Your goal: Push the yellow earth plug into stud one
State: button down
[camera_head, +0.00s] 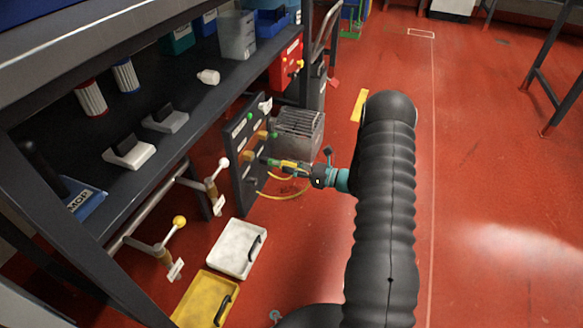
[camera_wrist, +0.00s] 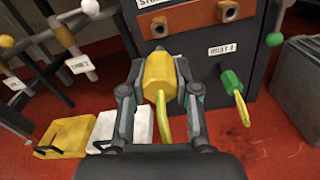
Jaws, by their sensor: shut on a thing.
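My gripper (camera_head: 291,167) is shut on the yellow earth plug (camera_wrist: 157,80), with one finger on each side of it. The plug also shows in the head view (camera_head: 286,164), pointing at the dark stud panel (camera_head: 242,190). A yellow cable (camera_wrist: 165,127) trails from its near end. In the wrist view the plug's far end is close to the panel face, below a copper-coloured stud (camera_wrist: 161,28) and a partly cut-off label.
A green plug (camera_wrist: 231,82) sits on the panel to the right, under a white label. A grey ribbed box (camera_head: 298,132) stands behind the panel. White (camera_head: 238,262) and yellow (camera_head: 192,306) trays lie on the floor.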

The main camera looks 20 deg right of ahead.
aim_at(276, 163)
jog(key=shift+b+x, duration=0.4)
jog(key=shift+x, duration=2.5)
jog(key=shift+b+x, duration=0.3)
jog(key=shift+x, duration=2.05)
jog(key=c, duration=0.8)
grip_release()
jog(key=shift+o, duration=0.2)
jog(key=v, duration=1.2)
